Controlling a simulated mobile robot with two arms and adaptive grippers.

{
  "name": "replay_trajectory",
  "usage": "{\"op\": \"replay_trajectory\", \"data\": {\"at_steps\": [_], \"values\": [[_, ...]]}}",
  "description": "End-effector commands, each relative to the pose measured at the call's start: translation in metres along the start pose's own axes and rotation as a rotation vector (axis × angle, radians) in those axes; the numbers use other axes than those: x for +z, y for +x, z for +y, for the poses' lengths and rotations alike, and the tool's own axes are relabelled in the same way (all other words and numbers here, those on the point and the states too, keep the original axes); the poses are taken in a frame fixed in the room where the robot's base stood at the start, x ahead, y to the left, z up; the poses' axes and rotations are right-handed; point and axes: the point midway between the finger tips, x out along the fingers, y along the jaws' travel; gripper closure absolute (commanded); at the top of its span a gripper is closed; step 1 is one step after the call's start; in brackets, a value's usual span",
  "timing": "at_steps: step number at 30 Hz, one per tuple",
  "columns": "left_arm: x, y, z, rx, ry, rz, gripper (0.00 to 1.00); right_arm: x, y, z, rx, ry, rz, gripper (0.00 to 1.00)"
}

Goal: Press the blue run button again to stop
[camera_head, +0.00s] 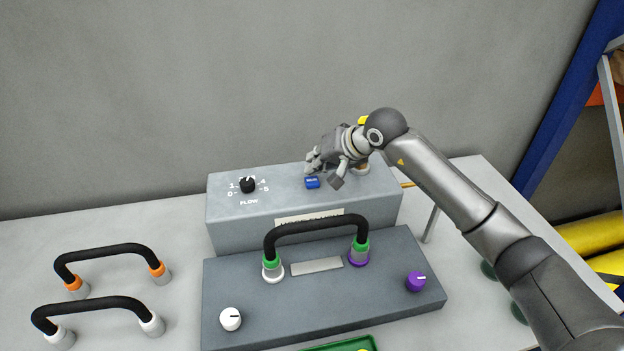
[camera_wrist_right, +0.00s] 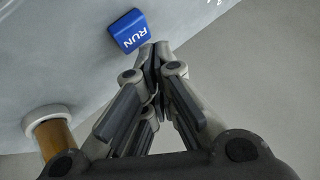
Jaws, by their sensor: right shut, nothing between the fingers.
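The blue run button (camera_head: 312,183) sits on top of the grey pump box (camera_head: 226,206), right of the black flow knob (camera_head: 248,185). It also shows in the right wrist view (camera_wrist_right: 128,32), with the word RUN on it. My right gripper (camera_head: 322,172) is shut and empty, just above and beside the button. In the right wrist view its closed fingertips (camera_wrist_right: 154,50) are close to the button's edge; I cannot tell whether they touch it. My left gripper is not in view.
A grey panel (camera_head: 225,275) in front holds a black hose with green collars (camera_head: 315,226), a white knob (camera_head: 230,319) and a purple knob (camera_head: 415,282). Two black hoses (camera_head: 112,249) lie at the left. A brass fitting with a white collar (camera_wrist_right: 45,118) stands near the gripper.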

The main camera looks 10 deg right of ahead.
Motion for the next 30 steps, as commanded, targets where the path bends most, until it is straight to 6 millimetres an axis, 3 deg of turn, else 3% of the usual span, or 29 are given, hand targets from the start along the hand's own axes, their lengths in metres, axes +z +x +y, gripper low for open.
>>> {"op": "replay_trajectory", "data": {"at_steps": [7, 20, 30], "values": [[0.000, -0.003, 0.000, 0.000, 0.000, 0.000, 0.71, -0.004, -0.006, -0.004, -0.001, -0.001, 0.001, 1.00], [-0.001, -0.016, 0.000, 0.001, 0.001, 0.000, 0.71, -0.025, -0.034, -0.024, 0.001, -0.001, 0.002, 1.00], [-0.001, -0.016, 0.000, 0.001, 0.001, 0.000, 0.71, -0.025, -0.035, -0.025, 0.000, 0.000, 0.001, 1.00]]}}
